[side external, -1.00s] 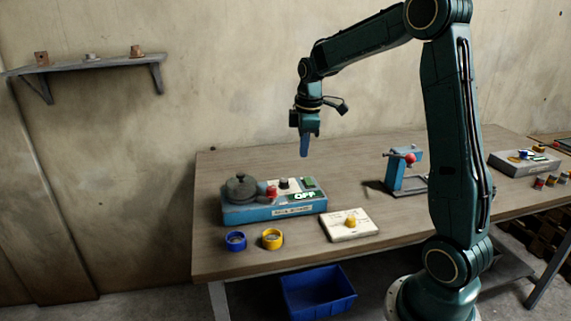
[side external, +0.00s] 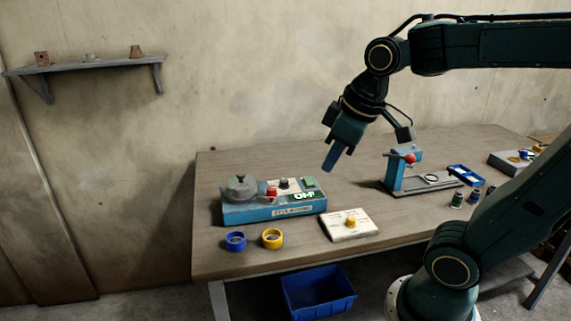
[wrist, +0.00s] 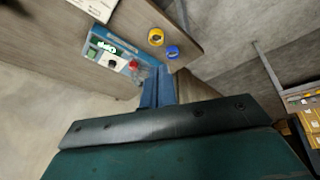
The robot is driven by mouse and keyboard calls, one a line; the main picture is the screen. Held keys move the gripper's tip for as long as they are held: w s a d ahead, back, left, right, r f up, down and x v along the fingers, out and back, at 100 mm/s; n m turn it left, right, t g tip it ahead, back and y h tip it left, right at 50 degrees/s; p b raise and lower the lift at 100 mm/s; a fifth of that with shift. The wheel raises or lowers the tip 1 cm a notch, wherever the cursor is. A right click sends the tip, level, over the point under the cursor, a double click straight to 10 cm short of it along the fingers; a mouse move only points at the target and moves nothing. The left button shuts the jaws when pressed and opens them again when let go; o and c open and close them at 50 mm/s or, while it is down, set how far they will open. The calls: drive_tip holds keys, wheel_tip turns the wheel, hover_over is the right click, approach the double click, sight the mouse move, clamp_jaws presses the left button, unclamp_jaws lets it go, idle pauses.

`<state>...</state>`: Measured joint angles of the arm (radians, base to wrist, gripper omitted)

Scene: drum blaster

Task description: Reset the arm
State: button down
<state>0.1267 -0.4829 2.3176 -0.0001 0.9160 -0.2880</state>
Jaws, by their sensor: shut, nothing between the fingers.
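My gripper (side external: 331,163) is shut and empty, held in the air above the table and tilted down to the left in the side view. Its blue fingers also show closed together in the wrist view (wrist: 158,88). The drum blaster (side external: 275,208), a blue box with a round grey drum (side external: 241,187), a red knob and a lit OFF sign, stands on the table to the lower left of my gripper. It also shows in the wrist view (wrist: 112,58).
A blue ring (side external: 236,241) and a yellow ring (side external: 272,239) lie at the table's front. A white board with a yellow knob (side external: 351,224) sits beside the blaster. A blue clamp stand (side external: 396,176) is at right. A blue bin (side external: 318,293) is below.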

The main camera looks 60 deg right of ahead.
drive_tip(key=s+a+f+m+t, duration=0.1)
drive_tip(key=s+a, duration=0.2)
drive_tip(key=s, duration=0.3)
drive_tip(key=shift+f+m+y, duration=0.25)
drive_tip(key=shift+m+y, duration=0.05)
drive_tip(key=shift+m, duration=0.1)
idle(0.7)
